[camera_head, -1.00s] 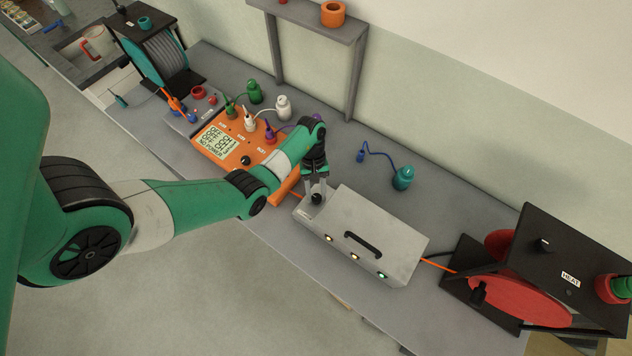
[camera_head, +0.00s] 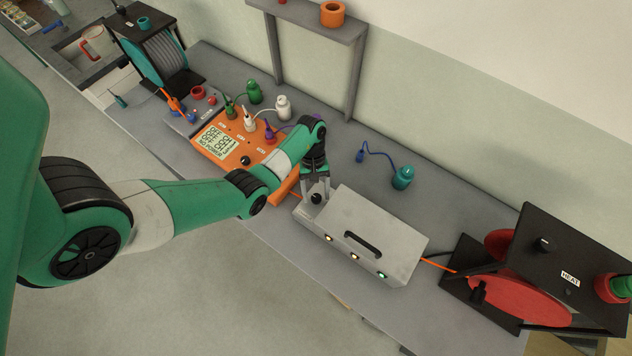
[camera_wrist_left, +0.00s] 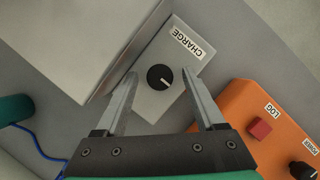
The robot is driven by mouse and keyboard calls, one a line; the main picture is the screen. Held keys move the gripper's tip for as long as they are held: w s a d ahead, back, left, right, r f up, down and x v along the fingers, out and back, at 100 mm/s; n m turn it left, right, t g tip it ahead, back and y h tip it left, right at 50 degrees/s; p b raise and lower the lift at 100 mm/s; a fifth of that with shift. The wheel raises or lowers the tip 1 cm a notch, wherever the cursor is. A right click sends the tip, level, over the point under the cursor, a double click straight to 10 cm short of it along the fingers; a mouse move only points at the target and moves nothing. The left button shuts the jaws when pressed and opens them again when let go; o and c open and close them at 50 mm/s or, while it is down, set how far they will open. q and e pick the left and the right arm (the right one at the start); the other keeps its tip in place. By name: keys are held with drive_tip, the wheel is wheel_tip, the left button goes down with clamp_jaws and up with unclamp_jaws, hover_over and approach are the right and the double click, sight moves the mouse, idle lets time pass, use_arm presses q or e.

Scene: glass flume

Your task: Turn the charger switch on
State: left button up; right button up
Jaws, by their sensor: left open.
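The charger is a light grey box (camera_head: 370,240) with a black handle and several small lights along its front. On its low left end is a round black switch knob (camera_head: 316,198). In the left wrist view the knob (camera_wrist_left: 160,78) has a pale pointer line and sits on a grey plate labelled CHARGE (camera_wrist_left: 188,42). My left gripper (camera_head: 317,194) is over the knob. In the wrist view its open fingers (camera_wrist_left: 158,85) stand on either side of the knob, apart from it. My right gripper is not in view.
An orange meter box (camera_head: 235,145) with plugs and bottles stands to the left. A red-wheeled black unit labelled HEAT (camera_head: 570,275) stands at the right. A teal bottle with a blue cord (camera_head: 403,177) lies behind the charger. A grey shelf stand (camera_head: 355,80) stands at the back.

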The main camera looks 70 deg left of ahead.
use_arm(q)
drive_tip(key=p+v, duration=0.4)
drive_tip(key=v, duration=0.7)
drive_tip(key=shift+r+p, duration=0.2)
drive_tip(key=shift+p, duration=0.15)
